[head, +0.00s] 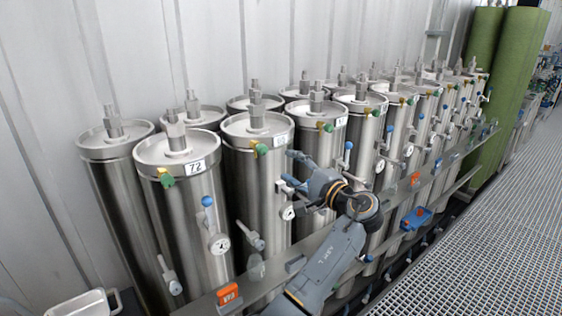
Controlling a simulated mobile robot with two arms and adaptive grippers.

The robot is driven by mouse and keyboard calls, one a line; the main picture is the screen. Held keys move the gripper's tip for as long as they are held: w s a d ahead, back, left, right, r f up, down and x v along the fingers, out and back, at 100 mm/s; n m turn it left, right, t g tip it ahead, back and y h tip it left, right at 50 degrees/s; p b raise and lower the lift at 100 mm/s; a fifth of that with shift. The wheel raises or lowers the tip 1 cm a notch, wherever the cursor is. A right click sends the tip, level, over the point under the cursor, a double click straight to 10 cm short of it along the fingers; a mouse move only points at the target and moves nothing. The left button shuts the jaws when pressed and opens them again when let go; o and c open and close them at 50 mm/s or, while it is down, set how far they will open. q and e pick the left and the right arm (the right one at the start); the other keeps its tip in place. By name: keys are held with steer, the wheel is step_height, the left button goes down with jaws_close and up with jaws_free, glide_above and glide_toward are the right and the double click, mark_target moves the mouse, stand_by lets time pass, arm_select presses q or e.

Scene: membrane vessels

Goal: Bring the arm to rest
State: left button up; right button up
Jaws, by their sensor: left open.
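My arm (333,262) comes up from the bottom middle of the head view and bends at the wrist. My left gripper (287,170) points left and is open, with nothing seen between its fingers. It is in front of the steel vessels, over the right side of the second front vessel (254,200) in the picture. I cannot tell whether it touches that vessel or its fittings. The front-left vessel (184,235) carries a label reading 72 (195,167), a green fitting (166,178), a blue-handled valve (208,202) and a gauge (219,244). My right gripper is not in view.
Several more vessels (400,135) run back to the right along a corrugated wall (300,40). A metal rail (440,188) with orange tags (229,294) and a blue tray (416,218) runs in front. Green columns (508,80) stand far right. The grated floor (470,260) at right is clear.

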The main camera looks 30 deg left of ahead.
arm_select(q)
steer(key=shift+s+d, duration=0.2)
steer(key=shift+d, duration=0.25)
steer(key=shift+f, duration=0.15)
steer(key=s+d+f+m+h+b, duration=0.15)
steer(key=f+h, duration=0.25)
steer(key=f, duration=1.7)
steer(key=s+d+f+m+h+b, duration=0.1)
steer(key=s+d+f+m+h, duration=0.3)
steer(key=f, duration=1.7)
steer(key=s+f+n+g+h+b, duration=0.1)
steer(key=s+f+h, duration=0.1)
steer(key=s+f, duration=0.6)
steer(key=s+f+n+g+h, duration=0.1)
steer(key=s+f+h, duration=0.3)
steer(key=f, duration=0.8)
steer(key=s+f+n+g+h, duration=0.1)
steer(key=s+f, duration=0.4)
steer(key=s, duration=0.8)
steer(key=s+d+f+n+g+b, duration=0.1)
steer(key=s+f+n, duration=0.3)
steer(key=s, duration=0.9)
steer(key=s+f+n+g+h+b, duration=0.1)
steer(key=s+f+n+g, duration=0.1)
steer(key=s+f, duration=0.6)
steer(key=s+n, duration=0.1)
steer(key=s, duration=0.4)
steer(key=shift+d+f+h, duration=0.15)
steer(key=shift+d+h, duration=0.05)
steer(key=shift+h, duration=0.1)
